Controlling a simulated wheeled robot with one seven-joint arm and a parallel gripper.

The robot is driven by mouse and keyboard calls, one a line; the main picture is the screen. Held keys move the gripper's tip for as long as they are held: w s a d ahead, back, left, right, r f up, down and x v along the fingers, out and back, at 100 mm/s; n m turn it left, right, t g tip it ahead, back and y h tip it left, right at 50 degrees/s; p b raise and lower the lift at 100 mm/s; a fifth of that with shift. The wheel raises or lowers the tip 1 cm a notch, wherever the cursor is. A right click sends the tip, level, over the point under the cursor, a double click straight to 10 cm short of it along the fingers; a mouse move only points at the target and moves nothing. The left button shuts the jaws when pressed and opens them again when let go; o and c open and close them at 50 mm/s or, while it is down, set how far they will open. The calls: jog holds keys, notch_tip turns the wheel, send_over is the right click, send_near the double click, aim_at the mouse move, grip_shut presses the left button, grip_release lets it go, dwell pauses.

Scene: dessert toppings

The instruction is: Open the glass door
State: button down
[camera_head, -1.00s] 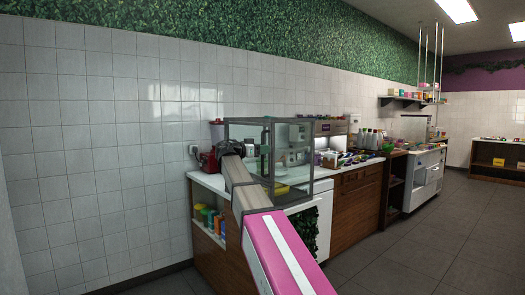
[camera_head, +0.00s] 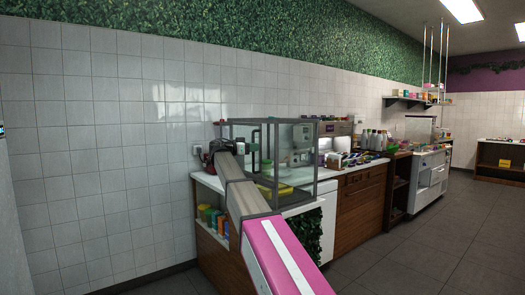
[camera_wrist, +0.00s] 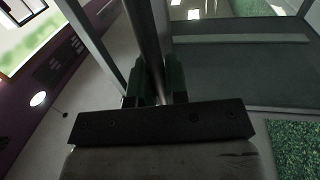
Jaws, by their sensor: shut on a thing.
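A clear glass case (camera_head: 319,150) with thin dark grey framing stands on the left end of the counter. My arm reaches across the case's left front. My gripper (camera_wrist: 153,88) shows in the wrist view, its two dark green fingers shut on a slim upright metal bar (camera_wrist: 148,35), which appears to be the glass door's handle. A glass pane with a pale frame (camera_wrist: 240,65) lies to the right of the fingers in that view. In the head view my arm hides the gripper's grip, and I cannot tell how far the door stands open.
A dark red appliance (camera_head: 209,153) stands at the counter's left end. Coloured containers (camera_head: 210,215) sit on a shelf below. The tiled wall is close behind; grey floor (camera_head: 400,265) is clear at right.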

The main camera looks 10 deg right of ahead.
jog(key=w+a, duration=0.4)
jog(key=w, duration=0.4)
jog(key=w+a, duration=0.4)
jog(key=w, duration=0.4)
jog(key=shift+w, duration=0.35)
jog(key=c, duration=1.1)
grip_release()
jog(key=shift+c, duration=0.2)
jog(key=v, duration=1)
jog(key=shift+a, duration=0.4)
jog(key=shift+s, duration=0.15)
